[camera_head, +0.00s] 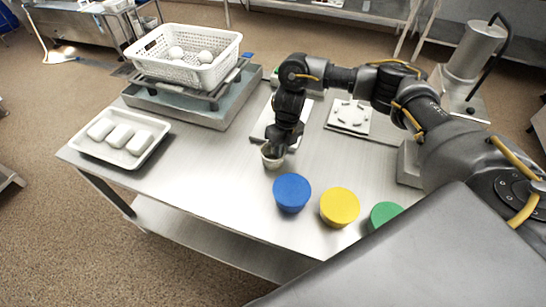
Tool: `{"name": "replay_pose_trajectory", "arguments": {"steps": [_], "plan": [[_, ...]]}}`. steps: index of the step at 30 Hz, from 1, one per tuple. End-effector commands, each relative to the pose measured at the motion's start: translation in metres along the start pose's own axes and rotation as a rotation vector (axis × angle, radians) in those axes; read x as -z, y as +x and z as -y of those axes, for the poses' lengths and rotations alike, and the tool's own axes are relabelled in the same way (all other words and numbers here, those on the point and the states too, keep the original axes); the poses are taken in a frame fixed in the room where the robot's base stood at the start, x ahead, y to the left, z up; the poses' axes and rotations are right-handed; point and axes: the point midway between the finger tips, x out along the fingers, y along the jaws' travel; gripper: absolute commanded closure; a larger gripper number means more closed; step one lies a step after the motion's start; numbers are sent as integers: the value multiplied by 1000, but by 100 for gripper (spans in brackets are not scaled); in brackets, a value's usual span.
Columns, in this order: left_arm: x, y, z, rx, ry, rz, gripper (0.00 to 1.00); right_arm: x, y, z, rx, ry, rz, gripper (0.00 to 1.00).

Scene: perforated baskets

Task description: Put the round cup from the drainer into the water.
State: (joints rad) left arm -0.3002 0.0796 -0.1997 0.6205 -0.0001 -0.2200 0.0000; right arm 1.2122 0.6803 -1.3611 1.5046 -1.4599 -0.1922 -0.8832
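A small round whitish cup (270,159) shows at the tips of my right gripper (276,147), near the middle of the metal table (215,172). The fingers reach down to its rim and hide part of it. I cannot tell whether they are closed on it, or whether the cup touches the table. A pale flat board (262,122) lies behind, partly hidden by my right arm. A metal basin (205,115) with a grey-blue inside stands at the back left. I cannot make out water for certain. My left gripper is not in view.
A white perforated basket (157,68) with round white items sits on a rack over the basin. A white tray (83,148) holds white blocks. Blue (292,193), yellow (340,207) and green (385,214) round lids stand at the front. A white square plate (349,116) lies behind.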

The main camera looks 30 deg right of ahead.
Motion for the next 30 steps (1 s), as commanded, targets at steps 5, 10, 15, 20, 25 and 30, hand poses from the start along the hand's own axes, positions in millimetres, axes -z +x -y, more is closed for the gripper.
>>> {"name": "replay_pose_trajectory", "arguments": {"steps": [5, 10, 15, 20, 25, 30], "plan": [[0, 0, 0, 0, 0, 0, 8, 0, 0, 0, 0, 0, 0, 100], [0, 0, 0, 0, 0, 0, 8, 0, 0, 0, 0, 0, 0, 100], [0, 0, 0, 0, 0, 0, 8, 0, -2, 0, 0, 0, 1, 100], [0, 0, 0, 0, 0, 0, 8, -1, -14, -1, 1, -2, 3, 100], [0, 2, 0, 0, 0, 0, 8, -6, -41, 2, 3, 2, 6, 100], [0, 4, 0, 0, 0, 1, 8, -23, -80, 23, 3, 5, 7, 100]]}}
